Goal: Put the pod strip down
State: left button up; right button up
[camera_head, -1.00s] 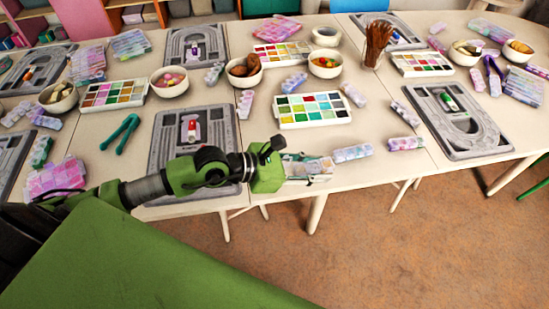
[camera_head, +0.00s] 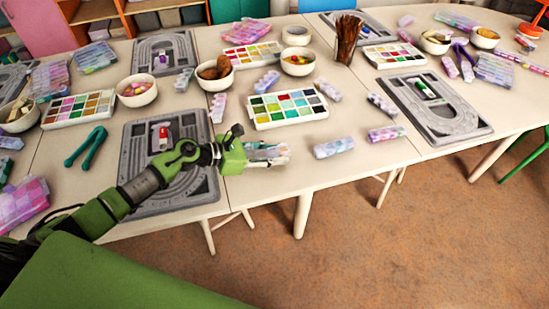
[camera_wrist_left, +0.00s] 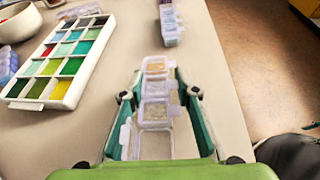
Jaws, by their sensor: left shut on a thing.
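My left gripper (camera_head: 282,153) is shut on a clear pod strip (camera_head: 262,153) near the table's front edge, in front of a paint palette. In the left wrist view, the pod strip (camera_wrist_left: 155,112) lies lengthwise between the two green fingers (camera_wrist_left: 155,100). Its far cells hold tan and pale contents, and the nearest cell looks empty and clear. Some clear lids stick out at its left side. I cannot tell whether the strip touches the table. My right gripper is not in view.
A lilac pod strip (camera_head: 334,148) lies just right of the gripper; it also shows ahead in the left wrist view (camera_wrist_left: 171,26). The paint palette (camera_head: 287,108) stands behind. A grey bead board (camera_head: 141,190) lies to the left. Bare table shows around the gripper.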

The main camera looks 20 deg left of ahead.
pick_arm(q)
jog(key=shift+f, duration=0.8)
jog(key=shift+f, duration=0.2)
jog(key=o, duration=1.1)
jog(key=shift+r, duration=0.1)
jog(key=shift+s+a+r, duration=0.1)
jog(key=v, duration=1.1)
jog(key=shift+s+a+r, duration=0.2)
